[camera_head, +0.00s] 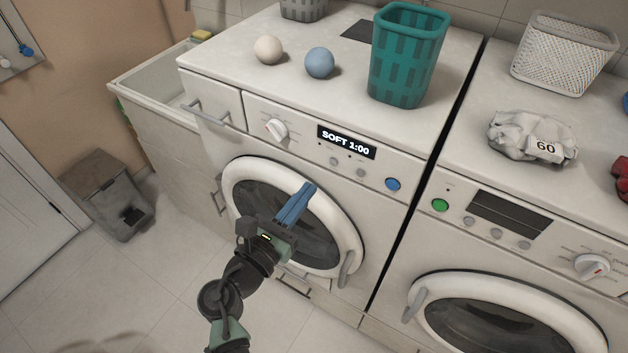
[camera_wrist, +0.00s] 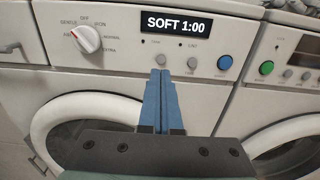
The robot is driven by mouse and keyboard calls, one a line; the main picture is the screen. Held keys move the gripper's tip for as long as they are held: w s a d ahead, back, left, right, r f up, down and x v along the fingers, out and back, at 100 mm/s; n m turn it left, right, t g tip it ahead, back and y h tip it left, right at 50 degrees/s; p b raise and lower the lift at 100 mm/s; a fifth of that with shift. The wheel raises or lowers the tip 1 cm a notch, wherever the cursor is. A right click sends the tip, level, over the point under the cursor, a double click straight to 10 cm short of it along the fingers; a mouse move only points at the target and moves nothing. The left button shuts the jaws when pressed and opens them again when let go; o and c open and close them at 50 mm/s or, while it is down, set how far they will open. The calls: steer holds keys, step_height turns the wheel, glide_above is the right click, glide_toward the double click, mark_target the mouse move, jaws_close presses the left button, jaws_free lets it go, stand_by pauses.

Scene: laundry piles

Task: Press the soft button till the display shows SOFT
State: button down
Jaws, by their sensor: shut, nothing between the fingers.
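The left washing machine's display (camera_head: 347,142) reads SOFT 1:00; the same text shows on the display (camera_wrist: 187,24) in the wrist view. Below it are two small grey buttons, a left one (camera_head: 333,161) and a right one (camera_head: 361,172). Their labels are too small to read surely, so I cannot tell which is the soft button. My gripper (camera_head: 311,187) has blue fingers, shut and empty, in front of the machine's door and below the panel. In the wrist view its fingertips (camera_wrist: 164,73) point just below the left grey button (camera_wrist: 160,60). I cannot tell the gap.
A program knob (camera_head: 277,129) sits left of the display, and a blue button (camera_head: 392,184) to the right. The round door (camera_head: 347,235) lies behind my gripper. A second machine with a green button (camera_head: 440,205) stands on the right. A teal basket (camera_head: 405,60) stands on top.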

steer(key=v, duration=0.5)
steer(key=shift+s+a+f+b, duration=0.25)
steer(key=shift+s+f+b, duration=0.05)
steer(key=shift+f, duration=0.05)
steer(key=shift+s, duration=0.1)
stand_by(1.4)
